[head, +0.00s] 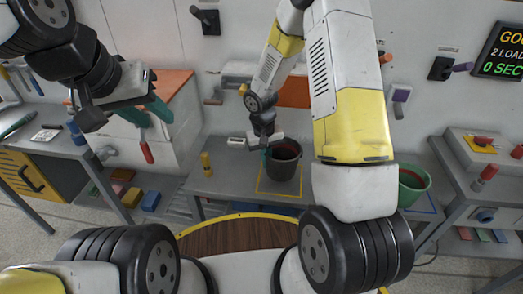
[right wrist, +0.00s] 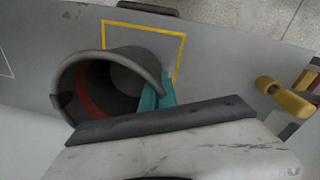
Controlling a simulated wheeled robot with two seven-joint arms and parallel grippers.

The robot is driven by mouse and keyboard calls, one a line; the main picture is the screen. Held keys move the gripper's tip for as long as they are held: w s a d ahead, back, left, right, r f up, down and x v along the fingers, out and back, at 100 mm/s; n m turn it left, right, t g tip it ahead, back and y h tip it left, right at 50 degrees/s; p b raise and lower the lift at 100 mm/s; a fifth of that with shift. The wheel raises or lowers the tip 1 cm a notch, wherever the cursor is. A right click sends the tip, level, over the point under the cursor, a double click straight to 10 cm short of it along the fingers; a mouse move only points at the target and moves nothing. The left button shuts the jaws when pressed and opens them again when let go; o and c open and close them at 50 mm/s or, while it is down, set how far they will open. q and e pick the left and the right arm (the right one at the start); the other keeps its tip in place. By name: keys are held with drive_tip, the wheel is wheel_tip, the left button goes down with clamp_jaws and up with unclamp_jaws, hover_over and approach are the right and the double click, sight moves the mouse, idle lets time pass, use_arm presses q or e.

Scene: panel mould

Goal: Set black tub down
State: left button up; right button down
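The black tub (head: 284,168) is upright at the yellow outlined square (head: 278,193) on the grey bench, with a reddish band inside. In the right wrist view the tub (right wrist: 85,85) overlaps part of the yellow outline (right wrist: 181,52). I cannot tell whether its base touches the bench. My right gripper (head: 267,152) is at the tub's left rim. In the right wrist view its teal fingers (right wrist: 156,95) sit close together on the rim, and the gripper body hides part of the tub. My left gripper (head: 146,112) is empty, its teal fingers apart, far left of the tub.
A green tub (head: 413,187) stands on the bench to the right, partly behind my right arm. A yellow-handled object (head: 206,164) stands left of the black tub; a yellow handle (right wrist: 285,97) shows in the right wrist view. Bench space between them is clear.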

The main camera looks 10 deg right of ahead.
drive_tip(key=shift+f, duration=1.75)
drive_tip(key=shift+f, duration=0.15)
drive_tip(key=c, duration=1.7)
unclamp_jaws()
